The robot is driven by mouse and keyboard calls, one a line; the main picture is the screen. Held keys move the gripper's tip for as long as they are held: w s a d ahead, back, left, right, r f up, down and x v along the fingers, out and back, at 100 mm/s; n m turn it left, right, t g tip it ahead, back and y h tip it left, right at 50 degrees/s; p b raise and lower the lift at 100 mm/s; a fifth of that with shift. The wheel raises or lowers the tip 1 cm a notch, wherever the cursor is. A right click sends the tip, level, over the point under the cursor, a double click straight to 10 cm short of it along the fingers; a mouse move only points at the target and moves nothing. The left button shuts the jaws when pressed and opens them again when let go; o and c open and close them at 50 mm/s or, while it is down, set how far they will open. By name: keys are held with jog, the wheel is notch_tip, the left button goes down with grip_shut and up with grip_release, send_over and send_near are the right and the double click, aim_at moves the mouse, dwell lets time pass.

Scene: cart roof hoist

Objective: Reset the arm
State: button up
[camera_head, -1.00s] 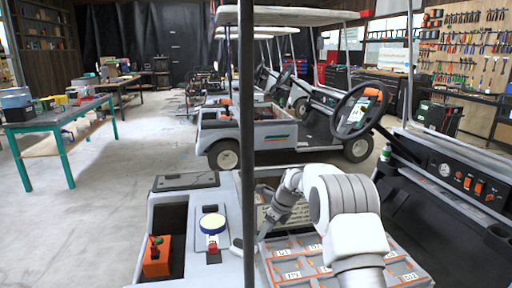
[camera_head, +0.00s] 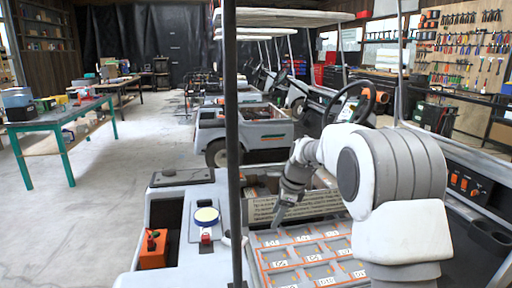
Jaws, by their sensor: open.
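My gripper (camera_head: 277,222) is at the lower end of my white and grey arm, which fills the lower right of the head view. It points down over the far left part of a grey tray (camera_head: 262,274) with orange lines and small white number labels. I see nothing held in it. Its fingertips are small in this view, and I cannot tell whether they touch the tray.
A dark upright post (camera_head: 232,140) stands just left of my arm. A steering wheel (camera_head: 350,105) is behind my arm. Open floor (camera_head: 80,220) lies to the left.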

jog(key=s+d+r+n+t+h, duration=0.1)
jog(key=s+d+r+n, duration=0.1)
jog(key=s+r+n, duration=0.55)
jog(key=s+d+r+n+h, duration=0.15)
jog(key=s+r, duration=0.25)
jog(key=s, duration=0.7)
jog(key=s+d+f+n+t, duration=0.1)
jog(key=s+d+n, duration=0.1)
jog(key=s+n, duration=0.5)
jog(key=s+d+f+n, duration=0.1)
jog(key=s+d+n, duration=0.2)
jog(key=s, duration=0.9)
notch_tip(320, 180, up, 14)
jog(key=p, duration=1.4)
jog(key=shift+a+r+p, duration=0.15)
jog(key=shift+a+p, duration=0.1)
jog(key=shift+p, duration=0.05)
